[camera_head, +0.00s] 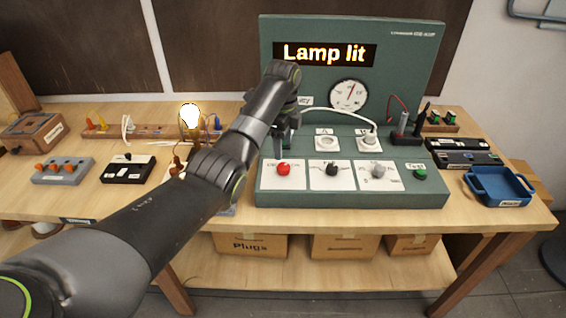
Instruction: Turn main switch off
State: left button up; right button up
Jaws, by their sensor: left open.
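The green test panel (415,75) stands on the wooden table, and its display (318,53) reads "Lamp lit". Three knobs sit on white plates along its front: a red one (283,169), a black one (331,169) and a grey one (378,171). Their labels are too small to read, so I cannot tell which is the main switch. My left gripper (281,149) is open and points down just above the red knob, apart from it as far as I can see. My left arm hides part of the panel's left side. My right gripper is out of view.
A glowing bulb (190,116) stands left of the panel, partly behind my arm. A white plug (369,138) with a cable sits in the right socket. A green button (420,174) is at the panel's right front. A blue tray (481,191) lies further right.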

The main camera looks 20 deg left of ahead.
aim_at(283, 166)
pick_arm(q)
notch_tip(283, 166, down, 7)
jog(key=shift+r+p, duration=0.1)
jog(key=shift+p, duration=0.25)
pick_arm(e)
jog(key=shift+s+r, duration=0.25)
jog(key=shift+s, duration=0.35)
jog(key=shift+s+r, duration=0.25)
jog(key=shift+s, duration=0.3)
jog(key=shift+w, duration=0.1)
pick_arm(q)
jog(key=shift+c, duration=0.7)
jog(key=c, duration=0.8)
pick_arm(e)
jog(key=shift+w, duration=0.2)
